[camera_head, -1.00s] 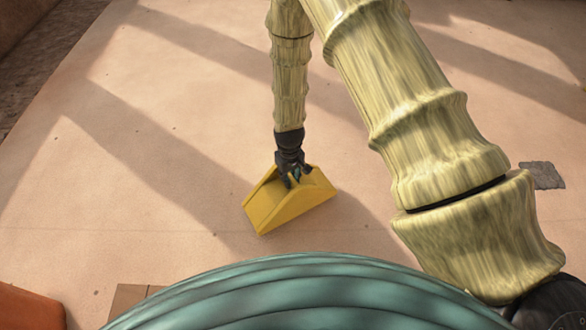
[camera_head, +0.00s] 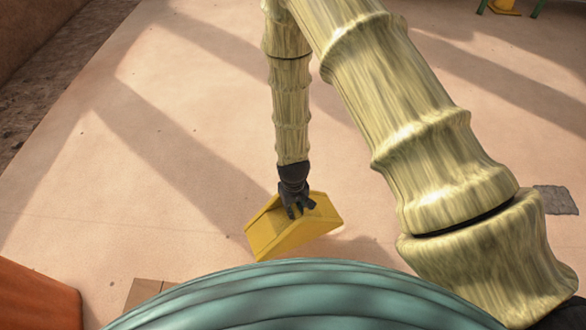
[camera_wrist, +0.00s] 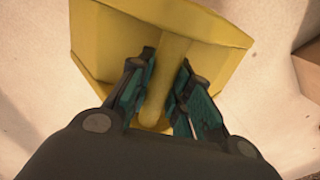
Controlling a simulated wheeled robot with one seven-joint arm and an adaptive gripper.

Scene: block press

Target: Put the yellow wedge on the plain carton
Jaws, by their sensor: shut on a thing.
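The yellow wedge (camera_head: 295,228) hangs from my gripper (camera_head: 299,211) left of my large arm link in the head view. It appears a little above the floor, with a shadow to its lower right. In the wrist view the wedge (camera_wrist: 195,35) fills the upper middle, and the fingers (camera_wrist: 157,103) are shut on its raised middle bar. A brown box, likely the plain carton (camera_head: 145,291), shows only a corner at the lower left of the head view; my teal body hides the rest. A brown box face (camera_wrist: 309,68) also shows at the wrist view's right edge.
An orange block (camera_head: 38,298) stands at the lower left, cut off by the picture edge. A flat grey patch (camera_head: 556,200) lies on the floor at right. A yellow thing with green legs (camera_head: 502,6) is at the top right. The floor around the wedge is clear.

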